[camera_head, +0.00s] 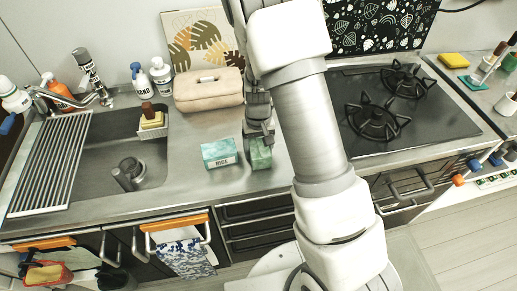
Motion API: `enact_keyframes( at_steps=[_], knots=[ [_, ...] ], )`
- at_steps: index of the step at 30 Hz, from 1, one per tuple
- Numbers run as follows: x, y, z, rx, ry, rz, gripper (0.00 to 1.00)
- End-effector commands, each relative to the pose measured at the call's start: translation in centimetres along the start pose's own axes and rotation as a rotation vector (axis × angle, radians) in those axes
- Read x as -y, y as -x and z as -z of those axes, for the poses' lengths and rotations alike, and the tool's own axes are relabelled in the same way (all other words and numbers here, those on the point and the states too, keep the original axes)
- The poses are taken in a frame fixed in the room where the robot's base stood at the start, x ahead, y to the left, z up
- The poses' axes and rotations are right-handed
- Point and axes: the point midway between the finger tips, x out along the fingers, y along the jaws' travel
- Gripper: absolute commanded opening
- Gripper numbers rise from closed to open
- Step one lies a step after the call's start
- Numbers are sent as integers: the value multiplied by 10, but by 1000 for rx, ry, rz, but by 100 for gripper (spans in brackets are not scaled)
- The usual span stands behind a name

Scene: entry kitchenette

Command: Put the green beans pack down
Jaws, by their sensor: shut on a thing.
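A small green pack (261,156), which I take to be the green beans pack, is at my gripper (262,138) over the steel counter (205,132). My gripper points down and is shut on the pack's upper part. The pack's lower part shows below the fingers, and its base is at or very near the counter top; I cannot tell whether it touches. A teal and white box (219,153) stands just left of the pack, with a narrow gap or none between them. My arm hides the counter to the right of the pack.
A beige bag (209,90) lies behind on the counter. The sink (105,160) is at left, with a drying rack (50,160) and several bottles around it. The black gas stove (400,115) is at right. Bare counter shows between the bag and the teal box.

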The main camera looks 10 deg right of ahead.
Motion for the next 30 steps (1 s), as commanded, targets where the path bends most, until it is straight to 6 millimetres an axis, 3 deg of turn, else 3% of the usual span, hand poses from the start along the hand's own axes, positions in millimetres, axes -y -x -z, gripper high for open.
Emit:
enact_keyframes(
  at_steps=[4, 5, 9, 20, 30],
  knots=[
    [0, -4, 0, 0, 0, 0, 0],
    [0, -4, 0, 0, 0, 0, 74],
    [0, -3, 0, 0, 0, 0, 99],
    [0, 4, 0, 0, 0, 0, 100],
    [0, 70, 1, -6, 1, 1, 100]
  ],
)
